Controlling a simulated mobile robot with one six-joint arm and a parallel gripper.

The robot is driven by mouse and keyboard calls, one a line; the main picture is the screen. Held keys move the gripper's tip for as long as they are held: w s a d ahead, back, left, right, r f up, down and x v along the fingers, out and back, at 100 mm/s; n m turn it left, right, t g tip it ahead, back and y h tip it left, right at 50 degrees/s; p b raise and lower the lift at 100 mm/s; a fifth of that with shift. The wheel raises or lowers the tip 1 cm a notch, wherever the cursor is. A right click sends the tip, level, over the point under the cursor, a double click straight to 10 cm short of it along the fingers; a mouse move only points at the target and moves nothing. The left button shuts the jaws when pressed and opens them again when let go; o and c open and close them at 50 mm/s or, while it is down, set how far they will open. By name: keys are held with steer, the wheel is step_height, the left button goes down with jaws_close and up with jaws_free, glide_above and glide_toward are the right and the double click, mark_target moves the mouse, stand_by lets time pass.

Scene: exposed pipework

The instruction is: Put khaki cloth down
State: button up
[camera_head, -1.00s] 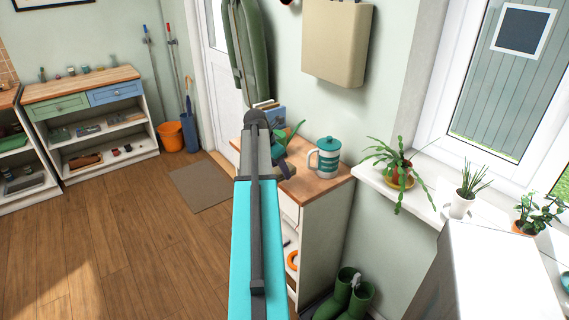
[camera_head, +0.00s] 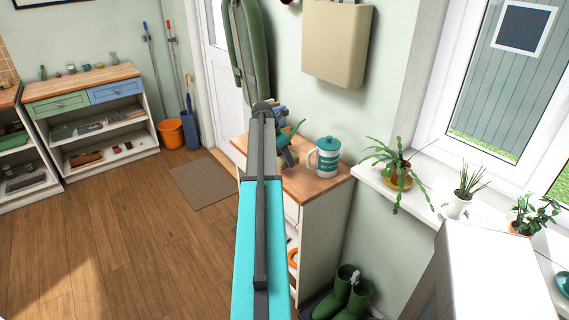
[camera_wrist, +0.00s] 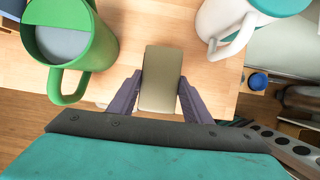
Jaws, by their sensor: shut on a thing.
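The khaki cloth (camera_wrist: 161,78) is a small, flat, folded-looking block in the middle of the wrist view. My gripper (camera_wrist: 160,98) has one finger along each side of it and is shut on it. The cloth is over the light wooden top (camera_wrist: 150,18) of a cabinet; I cannot tell whether it touches the wood. In the head view the wooden top (camera_head: 318,184) shows beside my arm, which hides the cloth and most of my gripper.
Potted plants (camera_head: 398,178) line the windowsill. Green boots (camera_head: 345,292) stand below.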

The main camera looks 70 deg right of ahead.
mark_target(285, 162)
steer(key=shift+d, duration=0.1)
steer(key=shift+w+d, duration=0.15)
steer(key=shift+d, duration=0.35)
steer(key=shift+w+p+x, duration=0.25)
steer(key=shift+p+x, duration=0.9)
steer(key=shift+a+f, duration=0.1)
steer(key=shift+f, duration=0.45)
steer(key=shift+f, duration=0.25)
steer(key=o, duration=0.9)
steer(key=shift+b, duration=0.4)
steer(key=b+v, duration=0.3)
steer(key=v, duration=1.1)
